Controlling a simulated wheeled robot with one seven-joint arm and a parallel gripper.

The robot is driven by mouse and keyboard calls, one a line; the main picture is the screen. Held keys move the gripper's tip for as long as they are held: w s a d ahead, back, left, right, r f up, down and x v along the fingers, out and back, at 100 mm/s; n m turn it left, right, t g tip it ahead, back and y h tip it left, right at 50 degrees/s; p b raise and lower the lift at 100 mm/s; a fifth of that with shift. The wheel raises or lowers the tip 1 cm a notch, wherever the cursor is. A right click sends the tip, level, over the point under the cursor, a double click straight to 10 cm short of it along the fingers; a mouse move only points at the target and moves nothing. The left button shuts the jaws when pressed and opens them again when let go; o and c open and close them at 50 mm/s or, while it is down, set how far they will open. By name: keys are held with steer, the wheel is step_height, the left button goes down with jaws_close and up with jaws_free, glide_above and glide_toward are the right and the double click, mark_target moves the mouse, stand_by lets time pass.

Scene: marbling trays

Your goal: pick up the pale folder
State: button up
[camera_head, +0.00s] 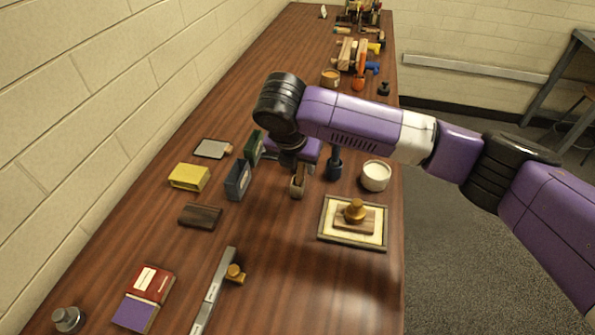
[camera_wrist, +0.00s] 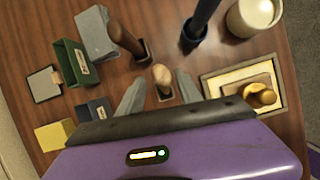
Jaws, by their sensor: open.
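The pale folder (camera_wrist: 162,76) appears as a pale, rounded upright end in a small dark holder (camera_wrist: 165,93) in the wrist view. My gripper (camera_wrist: 160,80) is open, with one grey finger on each side of the folder. I see no clear contact between them. In the head view my gripper (camera_head: 297,160) is over the middle of the table and its fingers are mostly hidden. A small upright piece in a holder (camera_head: 297,187) shows just below it there; I cannot tell surely that it is the folder.
A brown handle (camera_wrist: 124,38) stands close beyond the folder. A dark blue upright tool (camera_head: 334,163), a white cup (camera_head: 376,176) and a framed tray (camera_head: 385,238) stand to the right. Green (camera_head: 254,146), blue (camera_head: 238,180) and yellow (camera_head: 189,177) boxes stand to the left.

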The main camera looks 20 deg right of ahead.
jaws_close()
steer(key=shift+r, duration=0.15)
